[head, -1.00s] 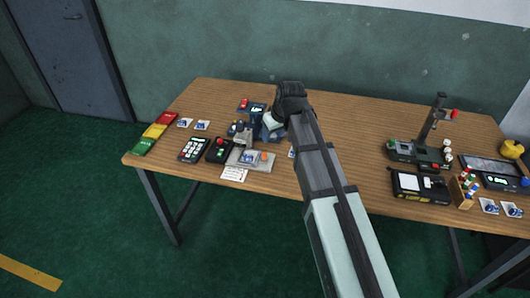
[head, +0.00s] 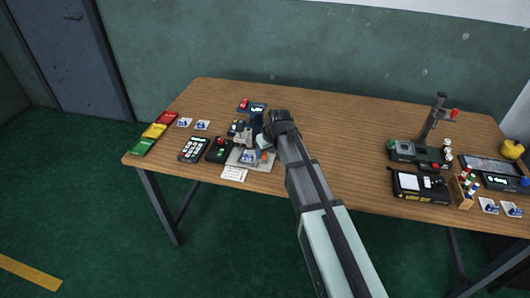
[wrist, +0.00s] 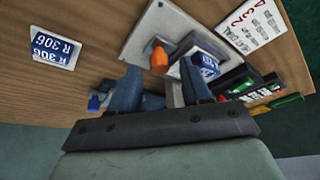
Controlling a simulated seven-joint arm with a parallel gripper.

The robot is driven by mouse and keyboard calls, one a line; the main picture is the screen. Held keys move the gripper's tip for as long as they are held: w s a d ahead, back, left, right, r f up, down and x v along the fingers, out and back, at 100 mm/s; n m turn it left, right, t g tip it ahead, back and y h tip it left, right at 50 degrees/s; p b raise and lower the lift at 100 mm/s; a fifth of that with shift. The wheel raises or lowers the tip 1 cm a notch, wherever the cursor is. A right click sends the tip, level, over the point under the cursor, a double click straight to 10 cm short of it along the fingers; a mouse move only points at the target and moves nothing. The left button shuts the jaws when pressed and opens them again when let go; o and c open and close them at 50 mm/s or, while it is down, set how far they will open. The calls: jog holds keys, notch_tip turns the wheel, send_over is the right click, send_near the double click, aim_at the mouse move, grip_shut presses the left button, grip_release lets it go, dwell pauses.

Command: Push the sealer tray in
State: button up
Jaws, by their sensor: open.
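The sealer tray (head: 241,162) is a pale grey plate at the front of the sealer (head: 243,136), left of centre on the table. It carries an orange knob (wrist: 160,58) and a small block with a blue-and-white label (wrist: 205,67). The tray also shows at the top of the wrist view (wrist: 150,25). My gripper (wrist: 162,74) is open, its two dark blue fingers spread apart near the knob end of the tray. I cannot tell whether a finger touches it. In the head view my gripper (head: 264,142) covers the tray's right side and part of the sealer.
A control box with a red knob (head: 218,149), a keypad (head: 194,149) and a printed card (head: 233,174) are close by. A blue-labelled card (wrist: 53,50) lies beside the tray in the wrist view. The table's middle is clear; a stand (head: 420,145) is at right.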

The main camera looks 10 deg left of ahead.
jog(key=shift+w+a+f, duration=0.15)
jog(key=shift+w+f, duration=0.05)
jog(key=shift+f, duration=0.35)
grip_shut()
dwell(0.5)
